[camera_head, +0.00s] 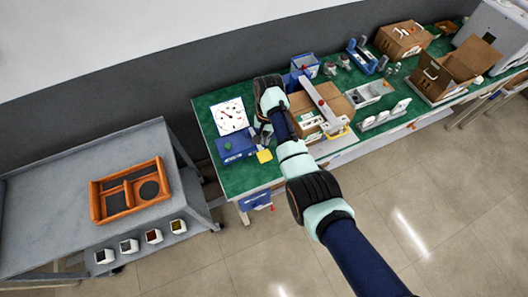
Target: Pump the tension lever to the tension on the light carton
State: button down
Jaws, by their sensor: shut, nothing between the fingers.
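My gripper (264,137) is at the left part of the green-topped bench, low beside a blue device (234,149) and just above a yellow card (264,156). Its fingers are small and dark here; it holds nothing that I can see. A white dial (231,116) with a dark needle stands behind the blue device. I cannot make out which part is the tension lever, nor the dial's marks.
Grey trays (369,94), a white slotted holder (385,116) and blue fixtures (366,56) stand farther right. More cartons (403,40) are at the far right. A grey table (70,190) with an orange tray (101,207) is at the left, apart from the bench.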

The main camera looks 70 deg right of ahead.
aim_at(265, 154)
jog(key=f+b, duration=0.6)
jog(key=f, duration=0.1)
jog(key=shift+a, duration=0.35)
